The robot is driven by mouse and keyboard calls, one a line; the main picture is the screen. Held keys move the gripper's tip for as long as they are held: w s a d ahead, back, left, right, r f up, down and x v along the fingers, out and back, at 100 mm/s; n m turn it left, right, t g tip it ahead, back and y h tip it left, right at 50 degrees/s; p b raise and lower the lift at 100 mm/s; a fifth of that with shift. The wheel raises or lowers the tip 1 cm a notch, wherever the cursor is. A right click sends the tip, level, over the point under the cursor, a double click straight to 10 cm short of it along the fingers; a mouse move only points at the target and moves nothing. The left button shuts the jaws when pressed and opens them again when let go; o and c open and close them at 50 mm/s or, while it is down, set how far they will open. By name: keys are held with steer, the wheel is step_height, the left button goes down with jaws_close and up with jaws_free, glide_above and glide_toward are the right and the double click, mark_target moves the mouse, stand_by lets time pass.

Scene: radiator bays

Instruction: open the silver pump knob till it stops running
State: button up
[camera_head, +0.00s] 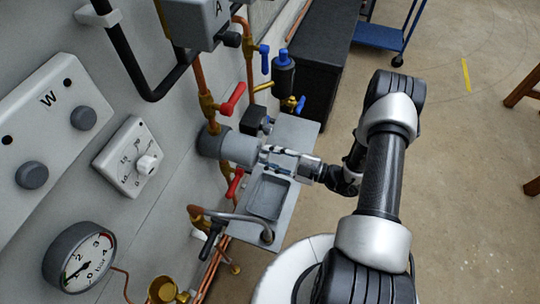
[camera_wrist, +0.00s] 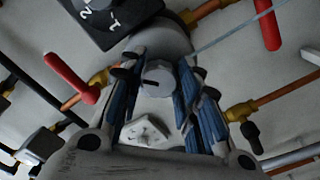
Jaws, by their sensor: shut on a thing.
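The pump is a grey cylinder (camera_head: 228,148) on the copper pipework, left of my gripper in the head view. My gripper (camera_head: 266,155) reaches it from the right, with its fingertips at the pump's round end. In the wrist view the silver pump knob (camera_wrist: 159,78) sits between the blue-padded fingers of my gripper (camera_wrist: 158,82). The fingers are shut on the knob from both sides. In the head view the fingers hide the knob. Whether the knob is turned or the pump runs cannot be told from these frames.
Red lever valves (camera_head: 233,98) sit above and below the pump. A black box with numbers (camera_wrist: 112,18) adjoins it. A grey tray (camera_head: 268,196) lies below my gripper. A pressure gauge (camera_head: 78,258) and dial panel (camera_head: 128,157) are at left. Open floor (camera_head: 470,190) lies right.

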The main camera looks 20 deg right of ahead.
steer(key=shift+m, duration=0.6)
steer(key=o, duration=1.1)
steer(key=shift+c, duration=0.2)
steer(key=v, duration=1.2)
steer(key=shift+r, duration=0.1)
